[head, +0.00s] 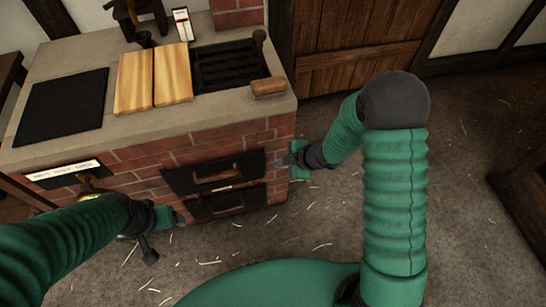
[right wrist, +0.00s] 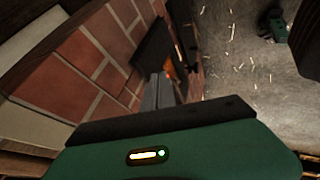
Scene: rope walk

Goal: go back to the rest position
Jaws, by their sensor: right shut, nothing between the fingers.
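My right gripper (head: 283,160) is at the right front corner of the brick stove (head: 240,133), beside the upper black door (head: 180,182). Its grey fingers (right wrist: 157,93) are together and empty in the right wrist view, pointing along the brick face. I cannot tell whether they touch the door. My left arm comes in from the left, low before the stove. Its gripper (head: 150,250) is partly hidden by its own wrist, and its jaw opening is unclear.
Two wooden boards (head: 173,78), a black plate (head: 62,108), a dark grate (head: 228,64) and a wooden block (head: 268,87) lie on the stove top. A lower black door (head: 228,203) sits below. Straw-strewn floor (head: 461,190) is open to the right.

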